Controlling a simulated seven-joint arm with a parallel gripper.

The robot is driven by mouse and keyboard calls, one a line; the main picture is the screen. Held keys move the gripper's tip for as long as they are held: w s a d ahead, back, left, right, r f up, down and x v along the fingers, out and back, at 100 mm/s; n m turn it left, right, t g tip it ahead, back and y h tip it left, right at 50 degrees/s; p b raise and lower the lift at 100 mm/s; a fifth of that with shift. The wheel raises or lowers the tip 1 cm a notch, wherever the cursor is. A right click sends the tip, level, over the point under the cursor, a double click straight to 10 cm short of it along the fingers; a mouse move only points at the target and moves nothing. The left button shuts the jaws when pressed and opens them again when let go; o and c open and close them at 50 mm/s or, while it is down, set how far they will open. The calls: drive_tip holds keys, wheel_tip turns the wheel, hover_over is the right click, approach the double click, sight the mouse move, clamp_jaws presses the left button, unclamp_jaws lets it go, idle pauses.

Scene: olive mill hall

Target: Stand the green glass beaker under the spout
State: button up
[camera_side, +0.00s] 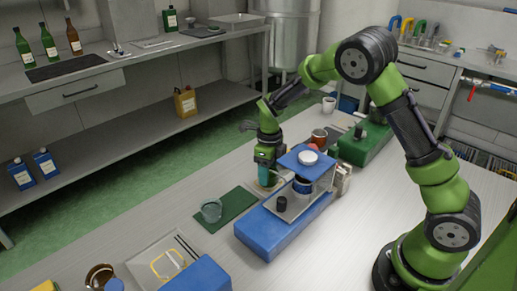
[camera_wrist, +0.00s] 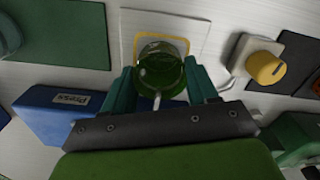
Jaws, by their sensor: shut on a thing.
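The green glass beaker (camera_wrist: 158,66) is between the teal fingers of my gripper (camera_wrist: 161,82) in the wrist view, which are shut on it. It is over or on a white square pad with a yellow outline (camera_wrist: 191,40); I cannot tell whether it touches. A small pale piece (camera_wrist: 157,101), perhaps the spout, shows at the beaker's near rim. In the side view my gripper (camera_side: 265,176) points down beside the blue press (camera_side: 272,232), and its fingers mostly hide the beaker.
A clear glass beaker (camera_side: 211,210) stands on a green mat (camera_side: 237,203) left of the press. A blue block (camera_side: 198,276) and a white tray with a yellow outline (camera_side: 167,264) lie nearer. A yellow knob (camera_wrist: 265,68) is right of the pad in the wrist view.

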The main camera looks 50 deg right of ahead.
idle(0.3)
drive_tip(key=o, duration=0.9)
drive_tip(key=shift+o, duration=0.4)
drive_tip(key=shift+o, duration=0.8)
drive_tip(key=shift+w+r, duration=0.15)
drive_tip(key=shift+r, duration=1.1)
drive_tip(key=shift+w+r, duration=0.2)
drive_tip(key=shift+r, duration=1)
drive_tip(key=shift+w+r, duration=0.15)
drive_tip(key=shift+r, duration=1.1)
